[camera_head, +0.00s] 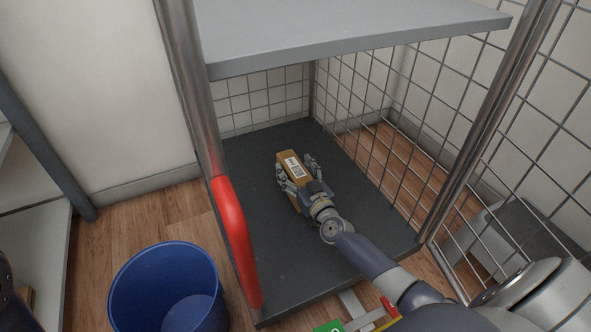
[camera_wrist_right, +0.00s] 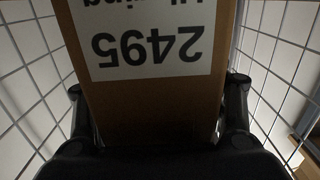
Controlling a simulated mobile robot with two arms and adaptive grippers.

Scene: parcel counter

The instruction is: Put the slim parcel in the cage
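The slim parcel (camera_head: 288,159) is a narrow brown box with a white label. It is inside the cage (camera_head: 262,245), over the dark lower deck; I cannot tell whether it touches the deck. My right gripper (camera_head: 298,173) has its fingers on either side of the parcel. In the right wrist view the parcel (camera_wrist_right: 150,110) fills the space between the fingers, its label reading 2495 upside down. The fingers appear closed against its sides. My left gripper is not in view; only a dark bit of my body shows at the left edge.
A grey upper shelf (camera_head: 350,30) hangs above the deck. Wire mesh (camera_head: 400,110) closes the back and right side. A red handle (camera_head: 236,240) is on the left post. A blue bin (camera_head: 165,285) stands at front left. Deck around the parcel is clear.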

